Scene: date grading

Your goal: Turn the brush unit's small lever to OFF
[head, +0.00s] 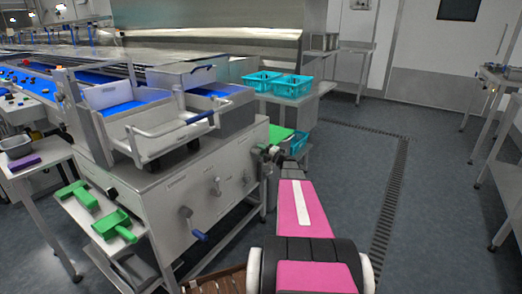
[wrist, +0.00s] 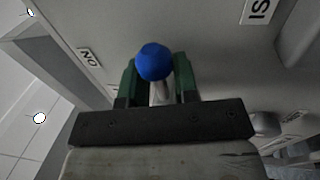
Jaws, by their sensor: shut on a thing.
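The small lever with a round blue knob (wrist: 154,62) shows in the wrist view. Its pale stem runs down from the knob between the dark green fingers of my gripper (wrist: 158,82), which is shut on it. A label that reads like ON upside down (wrist: 90,57) is on the grey panel to the left of the knob. In the head view my gripper (head: 272,154) is at the right end of the grey brush unit (head: 165,205); the lever is hidden there behind the gripper.
A side shelf (head: 85,207) holds green scoops. Turquoise crates (head: 292,85) stand behind my gripper. The floor to the right is clear, with a drain channel (head: 390,190).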

